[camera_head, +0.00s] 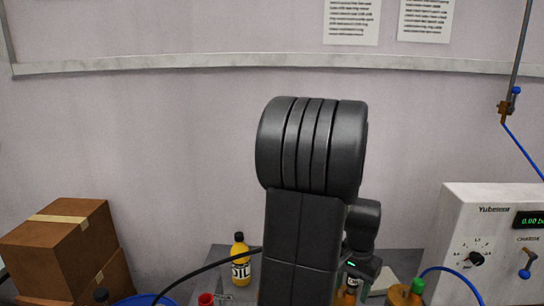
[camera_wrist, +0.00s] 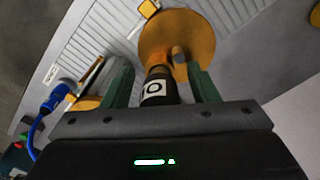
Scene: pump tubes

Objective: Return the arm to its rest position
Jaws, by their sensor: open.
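My gripper (camera_wrist: 163,78) shows in the wrist view with two green fingers spread apart. Between them is a dark bottle-like object (camera_wrist: 158,92) with a white label, with gaps visible at its sides. An orange round disc (camera_wrist: 178,40) lies just beyond it. In the head view my dark arm stands upright in the middle and bends over at the top. My wrist hangs behind it at the right, with a small green light. The fingers are hidden there. A dark-capped bottle (camera_head: 350,289) shows partly below the wrist.
A yellow oil bottle (camera_head: 240,268) stands left of my arm. Cardboard boxes (camera_head: 62,243) are at the left. A white control box (camera_head: 490,230) with a dial stands at the right. A green-topped orange item (camera_head: 416,291) and a blue hose (camera_head: 455,274) are near it.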

